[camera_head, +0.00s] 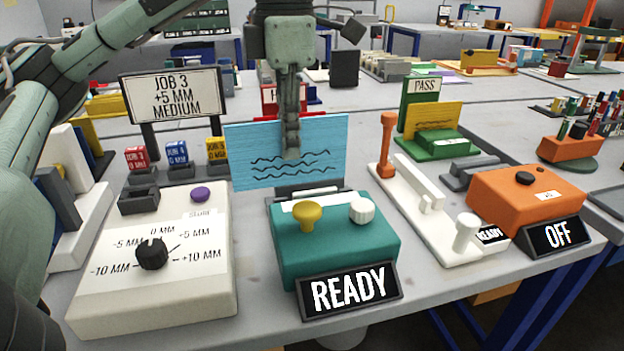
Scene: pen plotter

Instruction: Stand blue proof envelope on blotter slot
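The blue proof envelope (255,160), a light blue panel with black wavy lines, is upright and slightly tilted at the centre. My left gripper (291,150) comes down from above with a finger in front of the envelope, shut on its middle; the other finger is hidden behind it. The envelope's lower edge is just above or behind a dark slotted piece (310,188) at the back of a teal machine; I cannot tell whether they touch. I cannot tell for sure which piece is the blotter slot. My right gripper is not in view.
The teal machine (340,244) has a yellow knob, a white knob and a READY sign (349,290). A white dial box (190,300) stands left. A white lever device (425,215) and an orange OFF box (525,200) stand right. A JOB 3 sign (175,95) stands behind left.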

